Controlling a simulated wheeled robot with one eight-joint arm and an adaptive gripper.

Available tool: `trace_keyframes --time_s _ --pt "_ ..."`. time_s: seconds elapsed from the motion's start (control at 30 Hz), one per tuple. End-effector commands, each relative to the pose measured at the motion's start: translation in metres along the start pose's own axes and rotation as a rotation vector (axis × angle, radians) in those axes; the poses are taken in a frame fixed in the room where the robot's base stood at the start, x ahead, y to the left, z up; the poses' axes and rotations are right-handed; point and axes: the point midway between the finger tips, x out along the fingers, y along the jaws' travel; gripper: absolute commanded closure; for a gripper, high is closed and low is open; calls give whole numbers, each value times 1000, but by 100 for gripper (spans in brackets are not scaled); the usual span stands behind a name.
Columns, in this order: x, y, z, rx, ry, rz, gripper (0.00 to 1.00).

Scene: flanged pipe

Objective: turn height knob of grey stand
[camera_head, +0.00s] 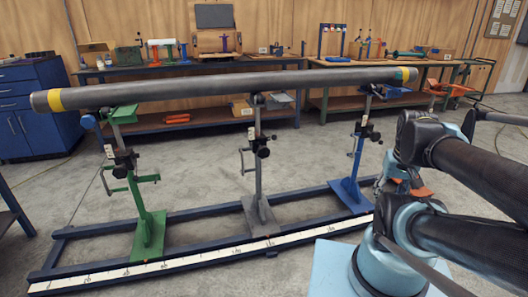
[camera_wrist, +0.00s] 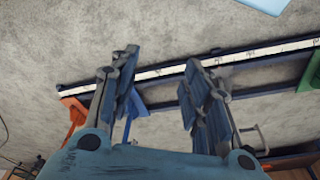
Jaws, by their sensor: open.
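The grey stand (camera_head: 257,190) is the middle one of the stands under the long pipe (camera_head: 230,88). Its black knob (camera_head: 263,152) shows on the upright, with a crank handle beside it to the left. In the wrist view my gripper (camera_wrist: 160,70) is open, with a wide empty gap between its fingers and floor behind them. The right finger covers the area between the blue and green stands, so I cannot clearly make out the grey stand there. My gripper is apart from the knob; the head view shows my arm at the right but no clear fingertips.
The green stand (camera_head: 150,228) and blue stand (camera_head: 350,190) flank the grey one on a dark blue floor frame (camera_head: 90,230) with a white scale strip (camera_head: 180,262). An orange stand (camera_wrist: 75,112) shows in the wrist view. Workbenches line the back wall. Floor before the frame is clear.

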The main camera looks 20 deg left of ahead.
Motion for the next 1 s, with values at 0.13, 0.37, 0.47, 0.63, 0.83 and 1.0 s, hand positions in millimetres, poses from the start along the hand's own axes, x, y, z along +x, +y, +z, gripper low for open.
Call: trace_keyframes --time_s 0.13,0.37,0.47,0.63,0.83,1.0 --pt "-15 -10 -23 -44 -15 -50 57" --pt "-40 -42 -71 -155 -41 -171 57" --pt "-49 -55 -94 -204 -47 -225 57" --pt "-61 -79 -133 -290 -54 -319 57" --pt "-70 -107 -181 -391 -53 -431 57" --pt "-72 -130 -222 -478 -44 -528 57"
